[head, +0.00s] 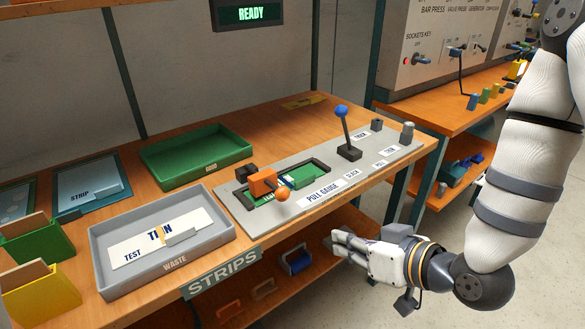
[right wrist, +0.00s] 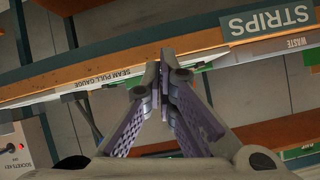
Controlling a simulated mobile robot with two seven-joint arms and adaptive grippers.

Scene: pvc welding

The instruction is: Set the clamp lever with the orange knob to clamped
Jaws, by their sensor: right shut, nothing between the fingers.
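The clamp lever's orange knob (head: 282,195) sticks out toward the front from an orange block (head: 263,182) on the grey pull gauge plate (head: 392,155). A second lever with a blue knob (head: 341,111) stands upright, slightly tilted, on the same plate. My right gripper (head: 338,240) is shut and empty, in front of the table edge and below the tabletop, to the right of the orange knob and apart from it. In the right wrist view its fingertips (right wrist: 160,70) meet before the table's front edge. My left gripper is not in view.
A grey waste tray (head: 222,240) holding a labelled strip is left of the plate. A green tray (head: 196,153) lies behind it. Green and yellow boxes (head: 40,290) stand at the far left. A lower shelf (head: 235,300) sits under the tabletop. Floor space is clear at right.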

